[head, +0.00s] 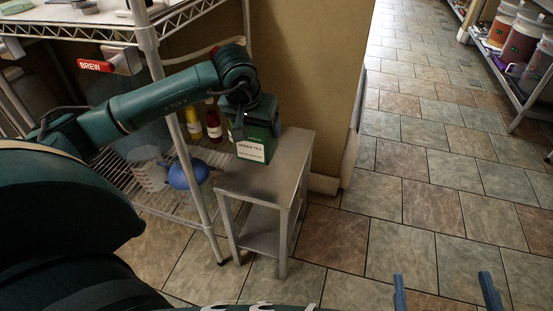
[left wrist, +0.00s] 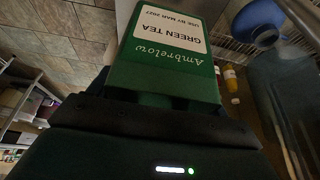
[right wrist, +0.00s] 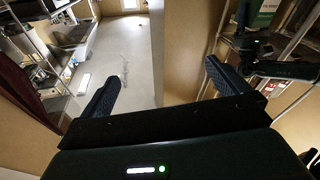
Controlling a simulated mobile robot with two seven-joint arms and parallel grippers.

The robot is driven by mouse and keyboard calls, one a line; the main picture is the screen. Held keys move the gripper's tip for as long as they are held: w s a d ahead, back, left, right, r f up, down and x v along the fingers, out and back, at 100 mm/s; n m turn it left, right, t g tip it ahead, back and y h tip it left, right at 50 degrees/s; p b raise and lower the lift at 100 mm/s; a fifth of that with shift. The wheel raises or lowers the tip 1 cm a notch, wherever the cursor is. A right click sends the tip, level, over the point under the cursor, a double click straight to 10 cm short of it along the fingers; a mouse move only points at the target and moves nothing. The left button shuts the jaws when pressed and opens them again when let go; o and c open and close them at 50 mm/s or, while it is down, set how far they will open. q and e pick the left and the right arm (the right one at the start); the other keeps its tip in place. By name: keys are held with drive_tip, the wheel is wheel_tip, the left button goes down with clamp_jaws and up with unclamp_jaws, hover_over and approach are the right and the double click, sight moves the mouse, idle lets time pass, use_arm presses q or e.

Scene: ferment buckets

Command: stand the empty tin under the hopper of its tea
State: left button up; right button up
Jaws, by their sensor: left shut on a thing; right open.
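A green tin (head: 252,150) with a white "GREEN TEA" label is upright at the back left of a small steel table (head: 262,180). I cannot tell whether its base touches the top. My left gripper (head: 248,112) is shut on the tin's upper part from above. The left wrist view shows the tin (left wrist: 165,70) close up, its label inverted, held in the jaws. My right gripper (head: 445,291) is open and empty over the floor; its two spread fingers also show in the right wrist view (right wrist: 160,88). I cannot make out a tea hopper in these views.
A wire rack (head: 185,165) left of the table holds a yellow bottle (head: 193,124), a dark red bottle (head: 213,124) and a blue round thing (head: 188,174). A red "BREW" sign (head: 95,66) hangs above. Tiled floor (head: 410,200) is clear at right; a shelf with buckets (head: 522,40) stands beyond.

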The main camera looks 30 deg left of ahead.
use_arm(q)
wheel_tip(320, 180, down, 6)
drive_tip(key=shift+f+b, duration=0.15)
drive_tip(key=shift+b, duration=0.75)
wheel_tip(320, 180, down, 4)
drive_tip(key=shift+r+b, duration=0.1)
drive_tip(key=shift+b, duration=0.5)
use_arm(e)
drive_tip(key=shift+w+a+m, duration=0.15)
drive_tip(key=shift+a+m, duration=0.15)
drive_tip(key=shift+m, duration=0.1)
use_arm(q)
drive_tip(key=o, duration=0.8)
drive_tip(key=shift+o, duration=1.2)
use_arm(e)
drive_tip(key=shift+r+t+y, duration=0.1)
drive_tip(key=shift+t+y, duration=0.2)
drive_tip(key=shift+r, duration=0.15)
